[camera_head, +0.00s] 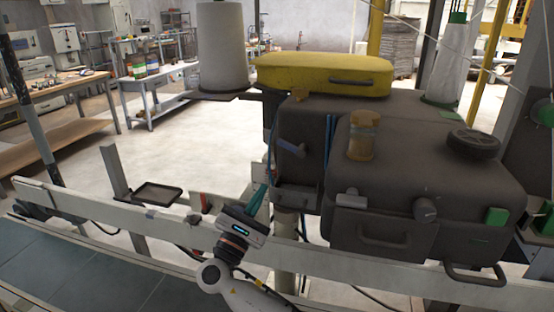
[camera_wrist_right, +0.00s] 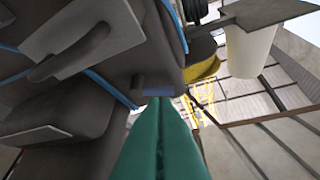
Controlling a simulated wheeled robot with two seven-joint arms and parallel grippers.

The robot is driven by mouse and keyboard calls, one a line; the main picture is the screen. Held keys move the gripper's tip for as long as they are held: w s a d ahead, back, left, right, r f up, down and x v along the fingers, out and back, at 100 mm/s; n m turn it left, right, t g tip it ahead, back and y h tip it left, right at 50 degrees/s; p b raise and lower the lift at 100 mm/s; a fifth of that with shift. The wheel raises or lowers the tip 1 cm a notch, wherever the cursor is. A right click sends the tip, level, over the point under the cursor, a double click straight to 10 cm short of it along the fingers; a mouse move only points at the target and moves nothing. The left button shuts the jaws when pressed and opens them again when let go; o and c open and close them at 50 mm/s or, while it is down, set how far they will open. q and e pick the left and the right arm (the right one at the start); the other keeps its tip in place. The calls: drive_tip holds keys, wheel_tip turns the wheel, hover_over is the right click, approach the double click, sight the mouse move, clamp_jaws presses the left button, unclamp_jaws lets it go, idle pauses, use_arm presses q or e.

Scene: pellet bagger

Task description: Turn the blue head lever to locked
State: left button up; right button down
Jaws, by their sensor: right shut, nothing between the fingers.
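The blue head lever (camera_head: 291,147) sticks out from the left side of the dark machine head (camera_head: 300,115), tilted slightly down to the right. In the right wrist view the blue lever (camera_wrist_right: 158,78) shows just beyond the fingertips. My right gripper (camera_head: 266,186) has green fingers that are shut and empty. It is below and left of the lever in the head view and looks apart from it. The fingers fill the lower middle of the right wrist view (camera_wrist_right: 160,105). My left gripper is not in view.
A yellow cover (camera_head: 320,72) tops the machine, with a white thread cone (camera_head: 222,45) at its left. A pale rail (camera_head: 100,204) runs across the front. A small dark tray (camera_head: 158,193) stands left of my gripper.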

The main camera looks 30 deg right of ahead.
sight(291, 145)
drive_tip(key=p+x, duration=0.3)
drive_tip(key=x, duration=0.7)
idle(0.3)
